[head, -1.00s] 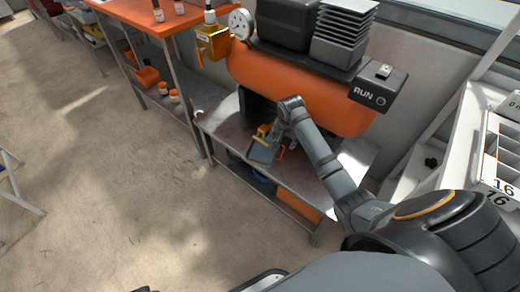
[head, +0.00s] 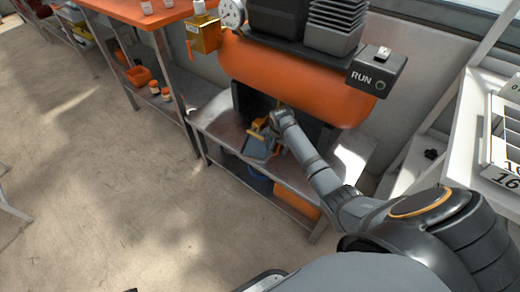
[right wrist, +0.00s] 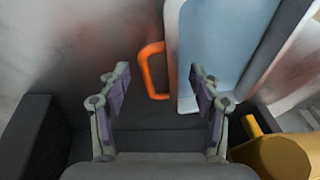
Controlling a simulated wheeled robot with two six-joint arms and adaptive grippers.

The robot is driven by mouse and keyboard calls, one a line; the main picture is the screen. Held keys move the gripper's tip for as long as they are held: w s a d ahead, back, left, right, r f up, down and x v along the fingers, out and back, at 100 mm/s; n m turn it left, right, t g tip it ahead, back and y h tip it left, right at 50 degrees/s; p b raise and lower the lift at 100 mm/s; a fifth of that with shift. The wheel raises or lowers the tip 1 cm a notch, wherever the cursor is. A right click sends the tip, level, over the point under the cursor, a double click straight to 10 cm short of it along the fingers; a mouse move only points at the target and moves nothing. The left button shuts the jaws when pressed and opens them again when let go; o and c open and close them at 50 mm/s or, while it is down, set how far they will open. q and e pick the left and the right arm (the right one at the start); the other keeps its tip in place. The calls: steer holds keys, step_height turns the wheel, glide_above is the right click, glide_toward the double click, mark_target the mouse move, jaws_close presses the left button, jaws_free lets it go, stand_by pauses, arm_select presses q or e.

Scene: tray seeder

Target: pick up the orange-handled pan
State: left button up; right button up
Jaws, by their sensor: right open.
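The pan (head: 257,148) is a blue-grey tray-like piece on the lower metal shelf below the orange machine. In the right wrist view its flat pan body (right wrist: 222,40) is at the upper middle, with its orange loop handle (right wrist: 146,72) on its left side. My right gripper (right wrist: 160,78) is open and empty. In that view the handle shows between its two fingers, beyond the tips; the right finger overlaps the pan's edge. I cannot tell whether anything touches. In the head view my right forearm covers part of this area. My left gripper is not in view.
The orange machine (head: 290,82) with its RUN box (head: 375,72) overhangs the shelf (head: 215,115). A yellow cylindrical part (right wrist: 270,150) is close right of my gripper in the wrist view. A white rack (head: 460,120) stands at the right. The floor at left is open.

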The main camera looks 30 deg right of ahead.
steer(key=shift+f, duration=0.15)
jaws_close()
stand_by(0.4)
